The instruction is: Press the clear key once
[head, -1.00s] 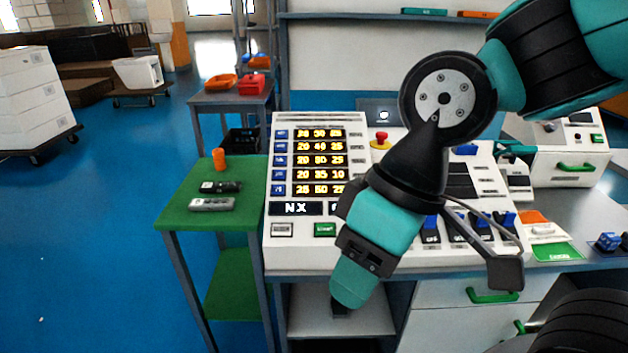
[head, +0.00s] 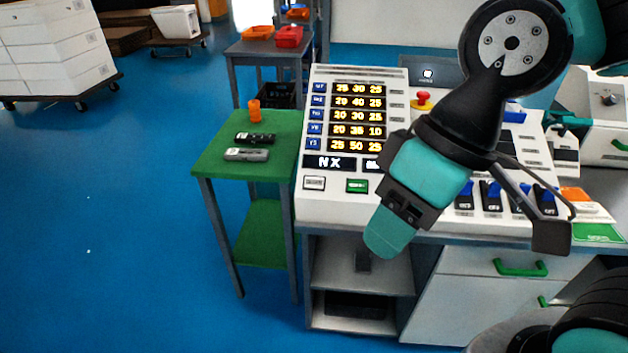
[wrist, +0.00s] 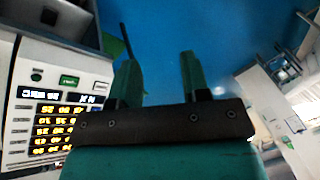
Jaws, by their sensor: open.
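The likely clear key is a small pale key (head: 314,183) at the lower left of the white console (head: 400,212); its label is too small to read. A green key (head: 357,185) sits just right of it. In the wrist view, turned over, the pale key (wrist: 101,85) is beside the green key (wrist: 69,80), at the left. My gripper (head: 385,240) hangs in front of the console's front edge, lower and to the right of both keys, apart from them. In the wrist view my gripper (wrist: 160,72) has its two fingers spread, with nothing between them.
A lit number display (head: 357,117) stands above the keys. A red emergency button (head: 423,98) and blue-topped switches (head: 490,195) are farther right. A green table (head: 215,160) with two handheld devices and an orange object adjoins the console's left. Blue floor is free at left.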

